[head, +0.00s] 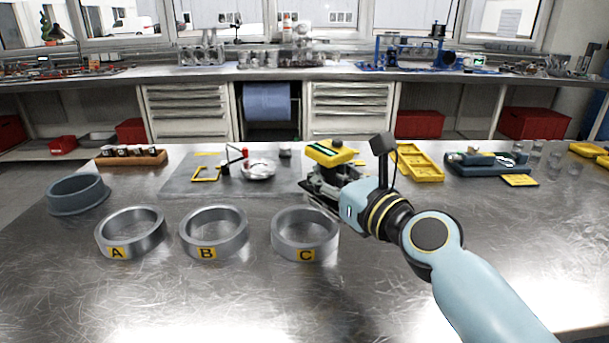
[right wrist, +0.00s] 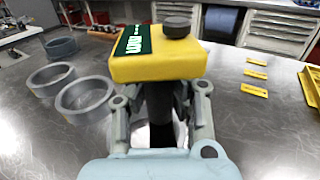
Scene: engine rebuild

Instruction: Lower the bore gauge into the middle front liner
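Three metal ring liners stand in a row on the steel table, with yellow labels: A (head: 131,232), B (head: 214,232) in the middle and C (head: 305,234). Their bores look empty. The bore gauge has a yellow head (head: 330,152) with a green display; in the right wrist view, its head (right wrist: 155,64) sits above a dark stem. My right gripper (head: 325,188) is shut on the stem, behind and right of liner C, away from liner B. The gauge's lower end is hidden. My left gripper is not in view.
A blue-grey ring (head: 78,194) stands at the left. Behind the liners lie a grey mat (head: 205,181) with small tools and a metal dish (head: 258,169). A yellow tray (head: 420,164) and blue-grey tray (head: 489,165) stand right. The table front is clear.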

